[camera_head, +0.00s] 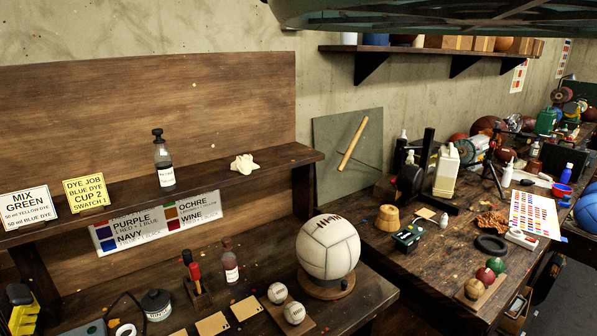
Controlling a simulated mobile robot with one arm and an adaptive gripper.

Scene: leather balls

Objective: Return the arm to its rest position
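My gripper is not visible in the head view, and no part I can be sure is my arm shows. What the gripper holds, if anything, cannot be seen. A white ball (328,248) with dark lacing rests on a round wooden stand (326,286) on the front workbench (262,262).
Two small white balls (294,312) lie near the bench front. A bottle (163,162) and sign cards (86,193) stand on the raised shelf (215,184). The right bench (405,268) is cluttered. A dark greenish shape (440,14) spans the top edge; I cannot tell what it is.

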